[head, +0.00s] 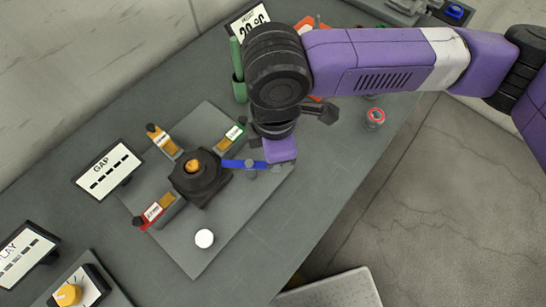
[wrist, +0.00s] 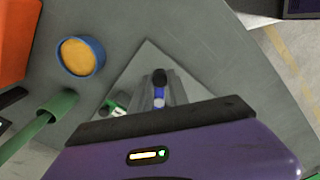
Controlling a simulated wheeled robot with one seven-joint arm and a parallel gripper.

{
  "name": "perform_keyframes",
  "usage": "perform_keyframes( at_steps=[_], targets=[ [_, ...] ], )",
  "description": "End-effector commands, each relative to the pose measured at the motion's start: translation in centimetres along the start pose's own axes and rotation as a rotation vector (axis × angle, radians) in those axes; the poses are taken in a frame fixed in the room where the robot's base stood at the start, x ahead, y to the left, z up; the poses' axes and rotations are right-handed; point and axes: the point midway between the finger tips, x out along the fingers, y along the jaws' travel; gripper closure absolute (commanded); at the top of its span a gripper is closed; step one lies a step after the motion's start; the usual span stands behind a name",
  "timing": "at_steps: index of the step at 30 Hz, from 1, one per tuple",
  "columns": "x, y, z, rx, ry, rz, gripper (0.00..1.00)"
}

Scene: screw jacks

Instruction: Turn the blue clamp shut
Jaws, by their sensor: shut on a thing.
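The blue clamp (head: 240,164) is a flat blue bar on the right side of the dark block (head: 201,180) with an orange top. It lies on the grey plate (head: 225,225) with green, orange and red clamps around the same block. My gripper (head: 281,163) is at the outer right end of the blue clamp, shut on it. In the wrist view the black knob and blue part of the blue clamp (wrist: 159,92) show just past the gripper body. The fingertips and their exact contact are mostly hidden.
The green clamp (head: 232,136), orange clamp (head: 161,141) and red clamp (head: 155,209) stand close by. A GAP display (head: 107,170) is at the left. A white round button (head: 204,238) is on the plate's front. A red button (head: 375,117) is at the right.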

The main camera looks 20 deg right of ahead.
Motion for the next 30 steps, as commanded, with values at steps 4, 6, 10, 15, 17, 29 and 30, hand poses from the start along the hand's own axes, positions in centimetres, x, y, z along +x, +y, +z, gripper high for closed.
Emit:
perform_keyframes(
  at_steps=[4,6,10,15,17,29,30],
  targets=[
    [-0.02,0.42,0.12,-0.072,0.0,0.0,1.0],
    [-0.01,0.54,0.13,-0.098,0.0,0.0,1.0],
    [-0.02,0.71,0.13,-0.131,0.001,0.0,1.0],
    [-0.02,0.82,0.14,-0.151,0.001,0.001,1.0],
    [-0.03,0.83,0.15,-0.152,0.0,0.001,1.0],
    [-0.03,0.88,0.15,-0.152,0.0,0.002,0.61],
    [-0.03,0.87,0.15,-0.152,0.0,0.002,0.57]
  ],
)
